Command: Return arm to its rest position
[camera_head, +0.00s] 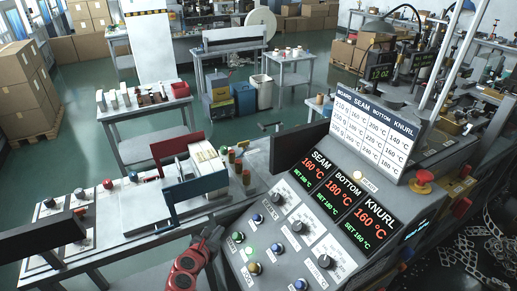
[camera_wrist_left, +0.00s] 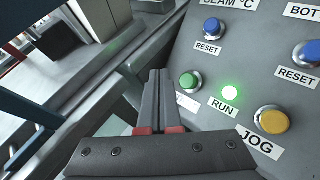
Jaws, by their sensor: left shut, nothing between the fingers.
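My left gripper (camera_head: 214,234) is at the lower left edge of the grey control panel (camera_head: 300,222), with its arm coming up from the bottom. In the left wrist view its fingers (camera_wrist_left: 160,75) are shut together and empty, with red parts at their base. The fingertips are beside the green button (camera_wrist_left: 188,82), with no clear contact. A lit green lamp (camera_wrist_left: 229,92) sits over the RUN label. My right gripper is in neither view.
A yellow JOG button (camera_wrist_left: 272,120) and blue RESET button (camera_wrist_left: 212,26) are close right of the fingers. Displays (camera_head: 343,194) read 160, 180 and 160 °C. A red emergency knob (camera_head: 424,177) stands at right. The machine bed (camera_head: 150,220) lies left.

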